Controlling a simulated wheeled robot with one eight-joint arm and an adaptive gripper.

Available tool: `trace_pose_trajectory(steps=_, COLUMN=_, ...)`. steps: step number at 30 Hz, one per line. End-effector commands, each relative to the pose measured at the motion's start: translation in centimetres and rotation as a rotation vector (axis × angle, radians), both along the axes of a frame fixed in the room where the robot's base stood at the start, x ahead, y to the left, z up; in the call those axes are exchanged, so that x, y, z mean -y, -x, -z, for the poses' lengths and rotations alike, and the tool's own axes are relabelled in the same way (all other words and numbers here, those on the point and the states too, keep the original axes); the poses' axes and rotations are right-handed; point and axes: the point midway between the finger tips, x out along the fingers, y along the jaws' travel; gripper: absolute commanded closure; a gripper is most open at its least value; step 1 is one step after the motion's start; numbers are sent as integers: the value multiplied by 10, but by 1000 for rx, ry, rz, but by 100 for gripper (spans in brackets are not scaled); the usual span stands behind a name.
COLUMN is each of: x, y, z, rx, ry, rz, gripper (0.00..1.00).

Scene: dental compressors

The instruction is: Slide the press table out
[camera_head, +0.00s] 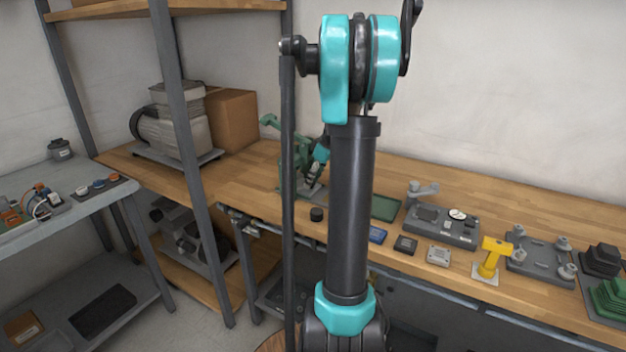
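A green press (294,156) stands on the wooden workbench (245,180), left of the picture's middle. Its lower part is small and partly covered by my arm, so I cannot make out its table or how far out that sits. My upright dark arm link with teal joints fills the middle of the view. A small teal and dark part of my arm shows beside the press, at its right. My gripper seems to be there, mostly hidden behind the arm link.
A black knob-like piece (316,214) lies in front of the press. A green mat (385,208), a blue box (377,235), a grey fixture (440,227) and a yellow tool (491,256) lie to the right. A shelf post (190,150) and compressor (175,120) stand left.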

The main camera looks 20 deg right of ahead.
Motion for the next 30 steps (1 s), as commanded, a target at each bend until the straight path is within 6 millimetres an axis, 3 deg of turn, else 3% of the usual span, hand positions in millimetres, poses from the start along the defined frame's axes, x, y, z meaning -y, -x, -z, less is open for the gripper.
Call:
trace_pose_trajectory(steps=9, x=-1, y=-1, z=2, rx=0, ry=0, rz=0, gripper=60)
trace_pose_trajectory(steps=19, x=-1, y=-1, z=2, rx=0, ry=0, rz=0, gripper=100)
trace_pose_trajectory(steps=30, x=2, y=2, z=2, rx=0, ry=0, rz=1, gripper=100)
